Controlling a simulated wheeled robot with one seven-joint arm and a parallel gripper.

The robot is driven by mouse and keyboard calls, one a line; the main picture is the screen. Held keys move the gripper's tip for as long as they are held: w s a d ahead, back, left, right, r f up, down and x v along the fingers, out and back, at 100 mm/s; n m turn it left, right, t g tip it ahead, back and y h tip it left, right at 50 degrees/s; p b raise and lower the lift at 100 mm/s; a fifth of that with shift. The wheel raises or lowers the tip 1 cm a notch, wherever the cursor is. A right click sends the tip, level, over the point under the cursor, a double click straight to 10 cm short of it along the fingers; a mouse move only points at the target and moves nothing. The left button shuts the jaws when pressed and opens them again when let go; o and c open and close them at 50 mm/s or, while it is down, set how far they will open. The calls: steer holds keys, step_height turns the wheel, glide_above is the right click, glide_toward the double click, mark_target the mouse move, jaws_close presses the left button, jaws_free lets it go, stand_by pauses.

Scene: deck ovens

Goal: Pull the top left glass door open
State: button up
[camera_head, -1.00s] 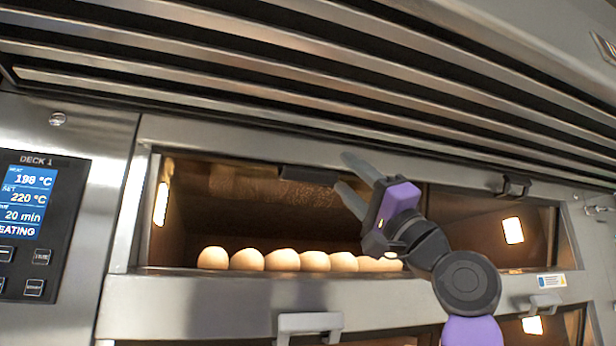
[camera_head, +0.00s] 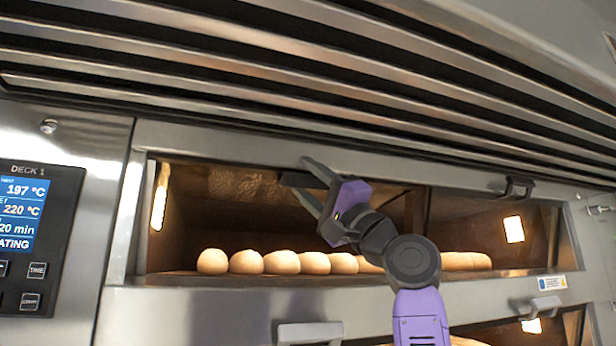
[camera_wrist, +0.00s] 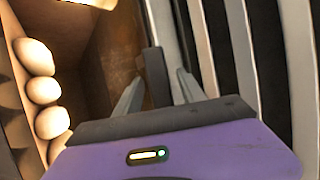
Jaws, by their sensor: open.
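The top left glass door (camera_head: 215,215) is shut, with a row of pale loaves behind it. Its dark handle (camera_head: 290,179) is at the door's upper edge. My gripper (camera_head: 302,175) is open, with one finger above the handle and one below it. In the wrist view, the dark handle bar (camera_wrist: 156,76) shows between the two spread fingers (camera_wrist: 160,90). I cannot tell whether either finger touches it. My gripper hides the right end of the handle in the head view.
Metal louvres (camera_head: 300,90) run close above the door. A second door handle (camera_head: 517,187) is at the upper right. A lower deck handle (camera_head: 310,332) sticks out below. The control panel (camera_head: 35,235) is at the left.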

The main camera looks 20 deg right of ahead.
jaws_close()
stand_by(1.4)
